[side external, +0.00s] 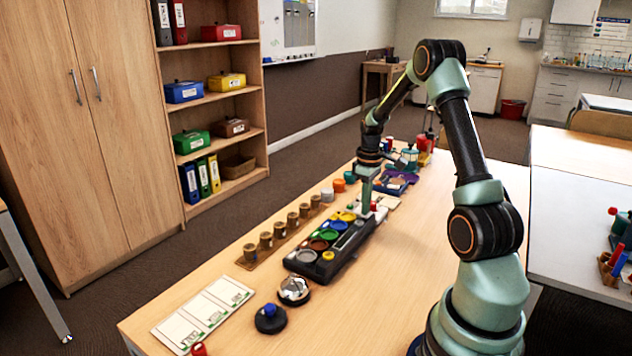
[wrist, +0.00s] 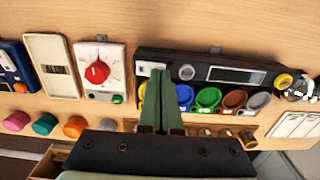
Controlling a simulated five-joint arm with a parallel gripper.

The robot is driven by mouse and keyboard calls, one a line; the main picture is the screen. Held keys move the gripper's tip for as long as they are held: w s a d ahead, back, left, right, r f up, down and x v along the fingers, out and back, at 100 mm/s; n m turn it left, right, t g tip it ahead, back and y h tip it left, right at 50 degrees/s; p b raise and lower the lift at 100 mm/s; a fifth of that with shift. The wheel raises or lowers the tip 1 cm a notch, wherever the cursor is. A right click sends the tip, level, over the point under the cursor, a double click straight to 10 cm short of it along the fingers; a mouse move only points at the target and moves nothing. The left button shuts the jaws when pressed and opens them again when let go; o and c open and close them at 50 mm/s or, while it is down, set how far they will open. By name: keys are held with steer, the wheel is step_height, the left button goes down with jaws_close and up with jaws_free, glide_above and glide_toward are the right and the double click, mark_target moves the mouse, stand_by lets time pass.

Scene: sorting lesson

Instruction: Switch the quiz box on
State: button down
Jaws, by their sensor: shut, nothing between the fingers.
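The quiz box (side external: 345,262) is a long black box with a row of coloured buttons, lying on the wooden table. In the wrist view the quiz box (wrist: 215,60) shows a dark display (wrist: 237,75), a round knob (wrist: 186,72) and a small white switch plate (wrist: 149,68) at its left end. My gripper (side external: 364,211) is shut and empty, pointing down at the far end of the box. In the wrist view my gripper (wrist: 162,72) has its tips beside the white plate and hides part of the box. I cannot tell whether the tips touch it.
A white dial unit (wrist: 101,73) with a red knob stands just left of the box in the wrist view. Several small wooden cups (side external: 279,229) stand in a row beside the box. A silver dome (side external: 293,289) and a blue-knobbed black puck (side external: 270,318) are near its near end.

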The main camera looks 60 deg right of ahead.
steer(key=shift+f, duration=0.35)
steer(key=shift+r, duration=3.55)
steer(key=w+a+r+t+h, duration=0.1)
steer(key=a+r, duration=0.4)
steer(key=a, duration=0.3)
steer(key=w+a+r+t, duration=0.1)
steer(key=a+r, duration=0.4)
steer(key=a, duration=0.4)
steer(key=s+a+r+t+y, duration=0.1)
steer(key=s+a+t, duration=0.2)
steer(key=a, duration=1.2)
steer(key=s, duration=0.3)
steer(key=shift+r+t, duration=0.2)
steer(key=shift+t, duration=0.1)
